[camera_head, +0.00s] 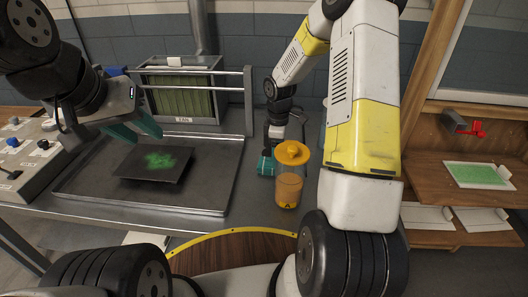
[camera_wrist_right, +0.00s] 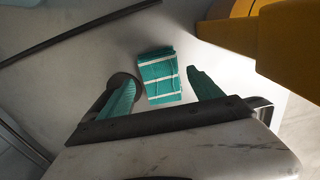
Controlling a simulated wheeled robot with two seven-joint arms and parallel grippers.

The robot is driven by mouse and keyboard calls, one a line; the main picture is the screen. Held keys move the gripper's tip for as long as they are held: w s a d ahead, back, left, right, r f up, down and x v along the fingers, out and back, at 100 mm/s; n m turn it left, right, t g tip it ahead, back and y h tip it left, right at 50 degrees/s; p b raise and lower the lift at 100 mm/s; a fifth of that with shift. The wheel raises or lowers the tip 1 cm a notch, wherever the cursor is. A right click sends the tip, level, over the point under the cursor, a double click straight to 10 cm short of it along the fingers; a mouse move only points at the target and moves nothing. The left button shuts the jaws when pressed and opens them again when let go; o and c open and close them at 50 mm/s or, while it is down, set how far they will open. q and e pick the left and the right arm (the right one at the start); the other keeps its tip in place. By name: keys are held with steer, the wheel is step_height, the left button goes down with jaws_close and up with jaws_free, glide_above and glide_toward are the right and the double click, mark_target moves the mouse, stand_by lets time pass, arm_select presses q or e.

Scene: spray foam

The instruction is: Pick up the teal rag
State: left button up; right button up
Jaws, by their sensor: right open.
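The teal rag with white stripes (camera_wrist_right: 160,77) lies folded on the grey surface in the right wrist view. It shows as a small teal patch (camera_head: 265,166) left of the orange container in the head view. My right gripper (camera_wrist_right: 162,88) is open, with its two teal fingers on either side of the rag in that view. The rag appears between them and is not gripped; I cannot tell the height gap. In the head view the right gripper is mostly hidden behind the container and my arm. My left gripper (camera_head: 152,132) is open and empty above the metal tray.
The orange container (camera_head: 289,190) with a yellow lid stands close beside the rag. A metal tray (camera_head: 215,185) holds a dark plate (camera_head: 130,168) with green foam. A rack of green panels (camera_head: 182,100) stands behind it. A control box (camera_head: 30,155) is at left.

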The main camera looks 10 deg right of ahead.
step_height(320, 180, down, 4)
steer(key=shift+f, duration=0.2)
steer(key=c, duration=1.1)
steer(key=shift+c, duration=0.2)
steer(key=shift+r, duration=0.1)
step_height(320, 180, up, 18)
